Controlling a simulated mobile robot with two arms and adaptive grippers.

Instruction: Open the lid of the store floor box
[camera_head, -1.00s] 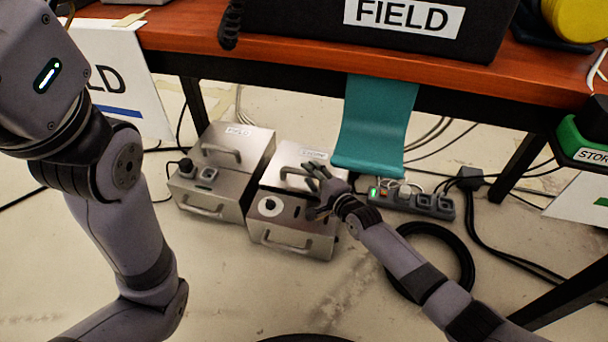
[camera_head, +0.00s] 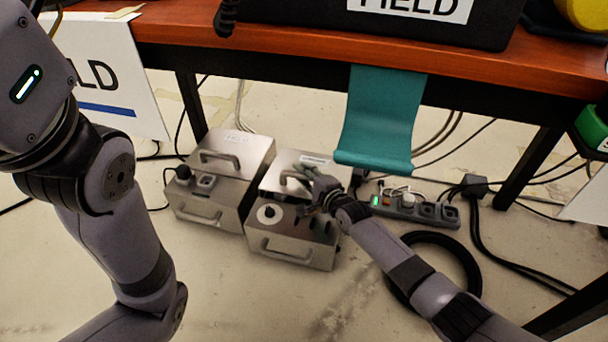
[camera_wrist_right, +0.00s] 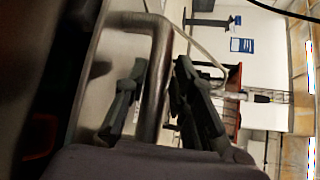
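The store floor box (camera_head: 291,247) is the right one of two silver metal boxes on the floor under the table. Its lid (camera_head: 277,178) carries a bar handle, and a dark line runs along the lid's front edge; how far the lid is raised is hard to tell. My right gripper (camera_head: 313,181) is at that handle. In the right wrist view the handle (camera_wrist_right: 154,85) passes between the two fingers of the gripper (camera_wrist_right: 160,75), which sit close on both sides of it. My left arm shows at the left, but its gripper is out of frame.
The field floor box (camera_head: 203,211) stands close on the left. A teal cloth (camera_head: 380,118) hangs from the table edge (camera_head: 300,50) behind the store box. A power strip (camera_head: 420,211) and a black cable coil (camera_head: 471,262) lie to the right. The floor in front is clear.

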